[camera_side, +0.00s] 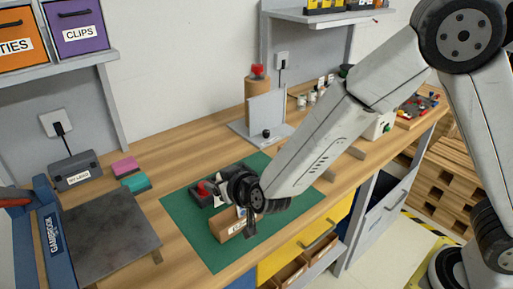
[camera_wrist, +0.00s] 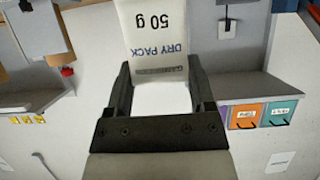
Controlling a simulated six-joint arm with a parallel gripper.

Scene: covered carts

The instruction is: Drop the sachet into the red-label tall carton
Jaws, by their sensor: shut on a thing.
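The white sachet (camera_wrist: 158,38), printed "DRY PACK 50 g", is between the fingers of my gripper (camera_wrist: 160,70) in the wrist view. My gripper is shut on it. In the side view my gripper (camera_side: 249,222) is low over the green mat; the sachet is mostly hidden there or too small to make out. A brown carton (camera_side: 232,229) with a pale label is on the mat beside the gripper, partly covered by it. I cannot tell whether they touch. I cannot make out a red-label tall carton.
A dark device (camera_side: 204,192) with a red top sits on the green mat (camera_side: 183,211) behind the gripper. A dark slab (camera_side: 107,232) lies at left.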

